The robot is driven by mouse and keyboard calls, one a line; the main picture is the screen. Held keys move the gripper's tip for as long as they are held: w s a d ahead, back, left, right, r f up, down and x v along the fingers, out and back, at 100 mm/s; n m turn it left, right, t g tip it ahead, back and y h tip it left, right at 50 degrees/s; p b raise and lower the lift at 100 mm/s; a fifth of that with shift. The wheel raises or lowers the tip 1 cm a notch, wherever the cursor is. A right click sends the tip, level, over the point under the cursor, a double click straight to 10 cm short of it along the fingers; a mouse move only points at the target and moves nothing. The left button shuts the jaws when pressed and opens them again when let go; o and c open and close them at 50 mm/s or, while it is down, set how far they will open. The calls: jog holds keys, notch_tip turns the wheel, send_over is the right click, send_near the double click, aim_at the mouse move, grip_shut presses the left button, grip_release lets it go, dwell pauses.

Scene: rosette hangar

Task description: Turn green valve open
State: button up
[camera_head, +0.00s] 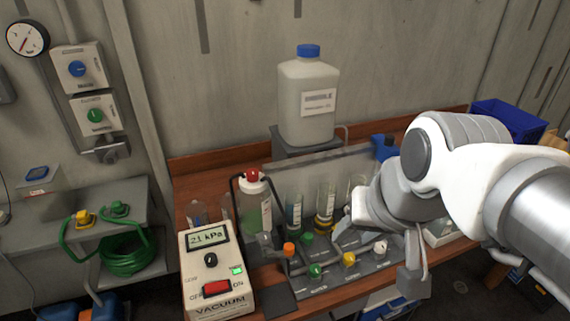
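A green valve knob (316,271) sits on the front row of a grey panel on the wooden bench. Another green knob (307,238) is behind it, among the tubes. An orange knob (289,249) is to the left and a yellow knob (349,259) to the right. My gripper (385,258) hangs over the right part of the panel, to the right of both green knobs and apart from them.
A vacuum box (219,268) reading about 21 kPa stands at the left front. A bottle with a red cap (254,205) and upright tubes stand behind the knobs. A large blue-capped jug (308,100) is behind. Wall boxes and a shelf with green hose (127,250) are left.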

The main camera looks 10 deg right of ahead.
jog(key=o, duration=0.4)
jog(key=w+f+m+y+b, duration=0.1)
jog(key=w+f+m+b, duration=0.1)
jog(key=f+m, duration=0.1)
jog(key=w+d+f+m+g+b, duration=0.1)
jog(key=w+f+m+b, duration=0.1)
jog(key=f+m, duration=0.1)
jog(key=w+f+m+g+y+b, duration=0.1)
jog(key=w+f+m+b, duration=0.1)
jog(key=w+f+m, duration=0.1)
jog(key=shift+d+m+y, duration=0.2)
jog(key=shift+m+y, duration=0.1)
jog(key=shift+m, duration=0.1)
jog(key=m+g+b, duration=0.1)
jog(key=m+b, duration=0.5)
jog(key=m, duration=0.6)
send_near(316, 268)
jog(key=b+x, duration=0.5)
jog(key=x, duration=0.3)
jog(key=shift+a+f, duration=0.15)
jog(key=shift+f, duration=0.2)
jog(key=shift+y, duration=0.3)
jog(key=shift+c, duration=0.5)
grip_shut()
